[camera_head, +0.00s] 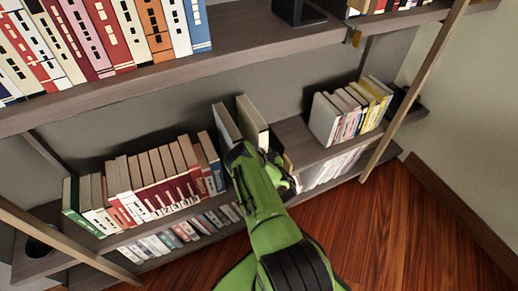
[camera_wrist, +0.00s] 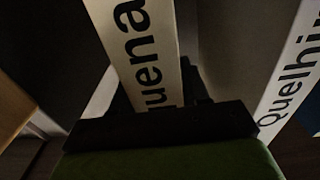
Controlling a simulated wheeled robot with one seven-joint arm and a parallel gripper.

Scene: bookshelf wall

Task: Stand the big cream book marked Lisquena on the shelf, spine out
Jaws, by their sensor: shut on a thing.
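The big cream book, with "quena" readable on its spine in the wrist view (camera_wrist: 148,45), is between my gripper's fingers. My gripper (camera_wrist: 160,118) is shut on it; the black palm and green body show along the bottom of that view.
A book row (camera_head: 150,180) stands left. Right of the free shelf space is another group (camera_head: 350,108).

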